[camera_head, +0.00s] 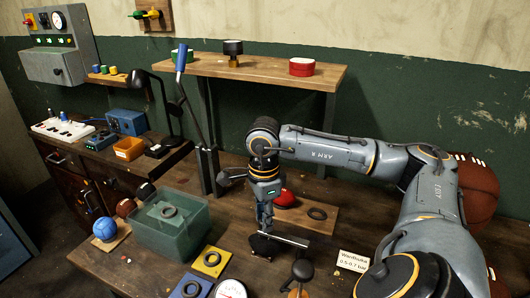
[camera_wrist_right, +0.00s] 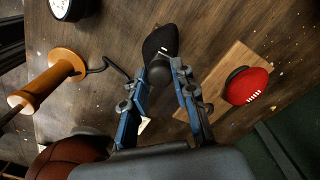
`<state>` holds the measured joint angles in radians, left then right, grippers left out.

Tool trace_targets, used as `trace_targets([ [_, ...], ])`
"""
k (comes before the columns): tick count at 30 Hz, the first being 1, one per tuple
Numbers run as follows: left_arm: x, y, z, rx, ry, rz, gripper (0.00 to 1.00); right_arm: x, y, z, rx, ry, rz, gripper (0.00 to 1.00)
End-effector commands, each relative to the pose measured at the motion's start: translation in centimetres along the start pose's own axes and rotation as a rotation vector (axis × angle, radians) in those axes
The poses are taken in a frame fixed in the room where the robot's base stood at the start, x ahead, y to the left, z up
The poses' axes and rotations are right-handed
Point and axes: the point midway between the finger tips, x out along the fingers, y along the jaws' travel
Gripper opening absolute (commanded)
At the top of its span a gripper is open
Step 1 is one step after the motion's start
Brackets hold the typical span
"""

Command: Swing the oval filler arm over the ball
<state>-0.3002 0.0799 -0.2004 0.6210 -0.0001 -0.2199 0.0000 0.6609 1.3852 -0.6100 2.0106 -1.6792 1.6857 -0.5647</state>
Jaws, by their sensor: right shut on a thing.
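My right gripper (camera_head: 265,225) points down over the workbench in the head view. In the right wrist view its two blue fingers (camera_wrist_right: 160,75) are closed around a dark round knob (camera_wrist_right: 159,69). A black, roughly oval piece (camera_wrist_right: 160,40) lies just beyond the knob; it also shows below the gripper in the head view (camera_head: 263,247). A grey bar (camera_head: 285,239) runs right from there. A red ball with white marks (camera_wrist_right: 246,86) sits on a wooden board, to the right of the fingers and apart from them. It is partly hidden in the head view (camera_head: 284,198).
The wooden board (camera_head: 325,224) also bears a black ring (camera_head: 318,213). A green bin (camera_head: 172,240), a blue ball (camera_head: 105,228) and a white gauge (camera_head: 231,289) stand to the left. A label card (camera_head: 352,261) stands at right. A raised shelf (camera_head: 255,69) is behind.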

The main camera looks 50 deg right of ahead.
Motion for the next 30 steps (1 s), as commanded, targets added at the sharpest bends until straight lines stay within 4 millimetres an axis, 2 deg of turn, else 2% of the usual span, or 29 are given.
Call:
trace_targets([
  [10, 0.0, 0.0, 0.0, 0.0, 0.0, 0.0, 0.78, -0.1, 0.0, 0.1, -0.007, -0.003, -0.002, 0.0],
  [11, 0.0, 0.0, 0.0, 0.0, 0.0, 0.0, 0.78, -0.1, 0.0, 0.1, -0.007, -0.003, -0.002, 0.31],
  [14, 0.0, 0.0, 0.0, 0.0, 0.0, 0.0, 0.78, -0.1, 0.0, 0.1, -0.006, -0.002, -0.001, 0.5],
  [24, 0.0, -0.2, 0.2, -0.001, -0.003, -0.002, 0.78, -0.2, 0.0, 0.1, -0.004, -0.001, -0.001, 0.5],
  [26, 0.0, -0.2, 0.2, -0.001, -0.003, -0.002, 0.78, -0.7, 0.0, 0.1, -0.004, -0.001, -0.002, 0.5],
  [30, 0.0, -0.1, 0.1, -0.001, -0.002, -0.001, 0.78, -2.8, 0.0, 0.1, -0.004, -0.004, -0.004, 0.5],
])
